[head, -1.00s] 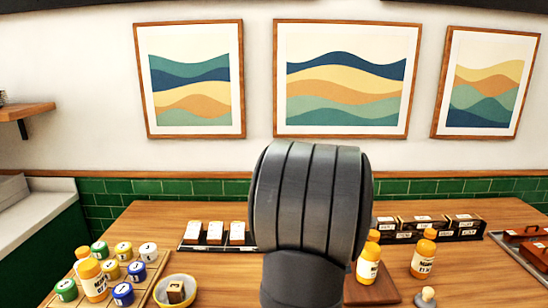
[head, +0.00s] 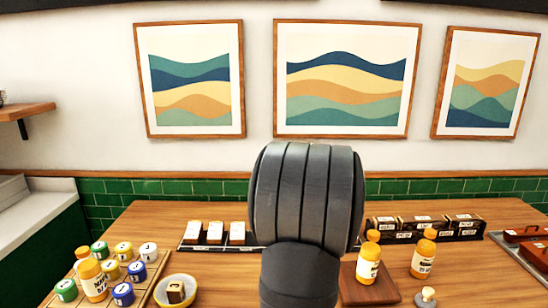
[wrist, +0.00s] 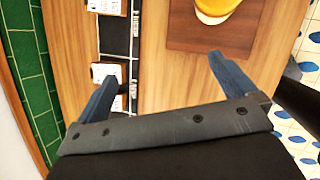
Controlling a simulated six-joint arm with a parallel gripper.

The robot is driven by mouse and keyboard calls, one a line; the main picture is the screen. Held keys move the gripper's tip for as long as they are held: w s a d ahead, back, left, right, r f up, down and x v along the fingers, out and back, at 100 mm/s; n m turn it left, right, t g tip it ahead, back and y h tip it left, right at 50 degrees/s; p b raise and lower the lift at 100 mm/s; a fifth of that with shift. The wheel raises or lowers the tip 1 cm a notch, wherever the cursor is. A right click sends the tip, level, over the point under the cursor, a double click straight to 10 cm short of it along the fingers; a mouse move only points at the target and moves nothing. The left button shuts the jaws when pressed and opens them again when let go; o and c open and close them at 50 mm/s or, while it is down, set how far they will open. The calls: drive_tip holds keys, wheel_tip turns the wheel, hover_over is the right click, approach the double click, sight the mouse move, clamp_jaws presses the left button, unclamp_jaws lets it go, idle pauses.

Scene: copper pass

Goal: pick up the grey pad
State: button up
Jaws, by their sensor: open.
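My gripper (wrist: 161,69) is open in the wrist view, its two blue fingers wide apart with nothing between them. It is above the wooden table, between the black rack and the brown board. In the head view my arm hides the middle of the table and the gripper itself. A small grey round piece (head: 424,299) with a tan knob stands at the lower right of the head view, partly cut by the frame edge. I cannot tell whether it is the grey pad. No other grey pad can be made out.
A black rack (head: 186,247) holds white-topped blocks. A brown board (head: 378,291) bears a yellow bottle (head: 368,263); another yellow bottle (head: 423,257) stands right of it. A yellow bowl (head: 177,292), a tray of jars (head: 146,283) and dark boxes (head: 428,229) are around.

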drive_tip(key=shift+c, duration=0.4)
drive_tip(key=c, duration=0.4)
